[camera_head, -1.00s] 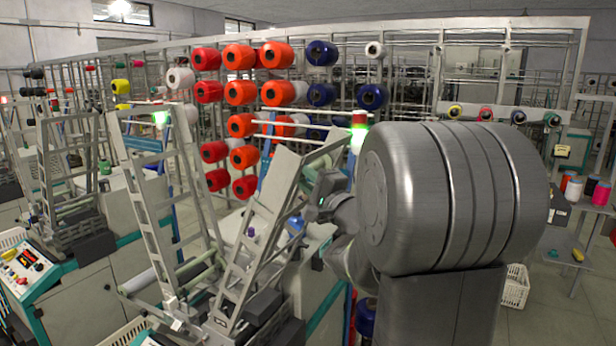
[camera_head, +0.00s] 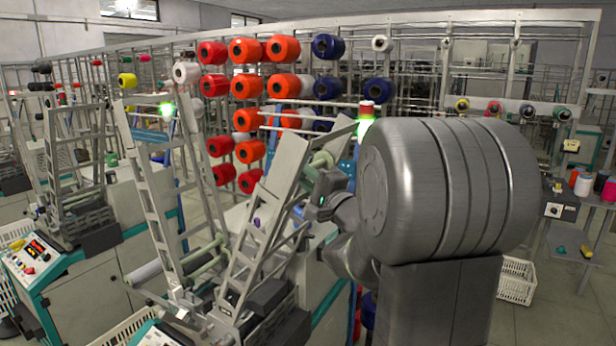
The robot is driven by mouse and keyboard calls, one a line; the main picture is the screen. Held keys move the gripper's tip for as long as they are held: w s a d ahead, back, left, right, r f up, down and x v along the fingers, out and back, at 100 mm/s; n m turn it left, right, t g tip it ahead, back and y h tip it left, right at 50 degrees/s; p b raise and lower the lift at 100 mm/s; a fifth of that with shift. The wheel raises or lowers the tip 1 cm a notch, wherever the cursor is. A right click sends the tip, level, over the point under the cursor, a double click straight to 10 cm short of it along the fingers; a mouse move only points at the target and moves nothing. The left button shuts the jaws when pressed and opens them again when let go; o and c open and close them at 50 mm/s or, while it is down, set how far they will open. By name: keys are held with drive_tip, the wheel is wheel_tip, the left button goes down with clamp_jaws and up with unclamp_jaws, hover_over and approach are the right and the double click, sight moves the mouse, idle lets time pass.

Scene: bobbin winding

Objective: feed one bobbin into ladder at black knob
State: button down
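Two grey ladder frames rise from the machine in front of me: a left one (camera_head: 150,195) and a right one (camera_head: 262,240), both leaning. My gripper (camera_head: 318,207) is beside the upper right side of the right ladder, small and partly hidden by my own arm. I cannot tell whether its fingers are open or shut, or whether they hold a bobbin. A pale green roll (camera_head: 321,160) shows behind the top of the right ladder. A small purple knob-like part (camera_head: 257,222) is on the right ladder. I cannot make out a black knob.
A creel with red bobbins (camera_head: 243,50) and blue bobbins (camera_head: 327,48) stands behind. A control panel (camera_head: 33,258) is at lower left. A white basket (camera_head: 517,280) stands on the floor at right, near a table with colored spools (camera_head: 583,184). Open floor shows at lower right.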

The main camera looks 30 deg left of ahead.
drive_tip(key=f+b, duration=0.1)
drive_tip(key=a+f, duration=0.1)
drive_tip(key=f, duration=0.1)
drive_tip(key=shift+w+a+b, duration=0.1)
drive_tip(key=shift+a+b, duration=0.05)
drive_tip(key=shift+b, duration=0.25)
drive_tip(key=c, duration=0.9)
unclamp_jaws()
drive_tip(key=s+d+r+p, duration=0.1)
drive_tip(key=d, duration=0.1)
drive_tip(key=s+d+r+p, duration=0.1)
drive_tip(key=d, duration=0.2)
drive_tip(key=s+d+p, duration=0.1)
drive_tip(key=d, duration=0.2)
drive_tip(key=shift+s+r, duration=0.2)
drive_tip(key=shift+r, duration=0.2)
